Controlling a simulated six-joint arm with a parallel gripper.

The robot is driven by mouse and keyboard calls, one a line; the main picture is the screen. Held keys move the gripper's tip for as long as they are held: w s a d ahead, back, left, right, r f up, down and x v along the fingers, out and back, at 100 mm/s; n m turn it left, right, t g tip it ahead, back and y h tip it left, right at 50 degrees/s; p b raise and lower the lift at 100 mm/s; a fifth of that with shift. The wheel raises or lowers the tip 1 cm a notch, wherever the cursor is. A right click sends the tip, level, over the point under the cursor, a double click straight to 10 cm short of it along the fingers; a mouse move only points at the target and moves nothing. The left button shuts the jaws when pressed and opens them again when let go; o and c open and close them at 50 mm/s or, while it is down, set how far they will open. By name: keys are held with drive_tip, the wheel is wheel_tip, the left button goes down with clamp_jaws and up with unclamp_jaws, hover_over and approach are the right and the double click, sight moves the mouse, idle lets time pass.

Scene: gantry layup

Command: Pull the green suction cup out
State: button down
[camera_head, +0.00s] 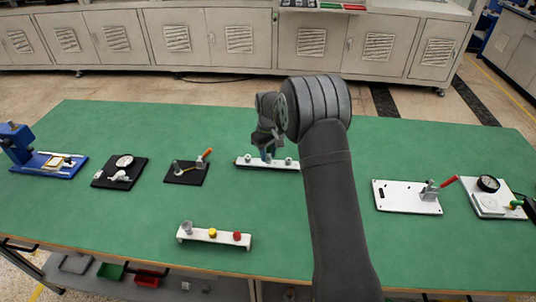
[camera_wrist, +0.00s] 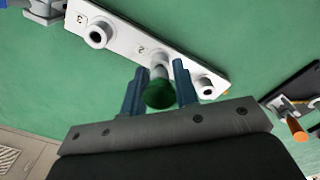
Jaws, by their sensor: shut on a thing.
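The green suction cup (camera_wrist: 159,95) is between the two fingers of my gripper (camera_wrist: 157,80) in the wrist view. The fingers are shut on it. A grey stem behind the cup meets the white plate (camera_wrist: 125,37) near the number 2, and I cannot tell whether it is still seated. The plate has a bare round socket on either side, with a 3 by the left one. In the head view, my gripper (camera_head: 266,148) is over the middle of this white plate (camera_head: 244,162) and hides the cup.
A white rack (camera_head: 222,237) with grey, yellow and red cups stands near the table's front edge. A black base with an orange lever (camera_head: 205,155) is left of my gripper. A red-handled clamp (camera_head: 430,190) is to the right. Green table between them is clear.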

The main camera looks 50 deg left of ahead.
sight(269, 148)
drive_tip(key=shift+r, duration=1.35)
drive_tip(key=shift+r, duration=1.65)
drive_tip(key=shift+w, duration=0.1)
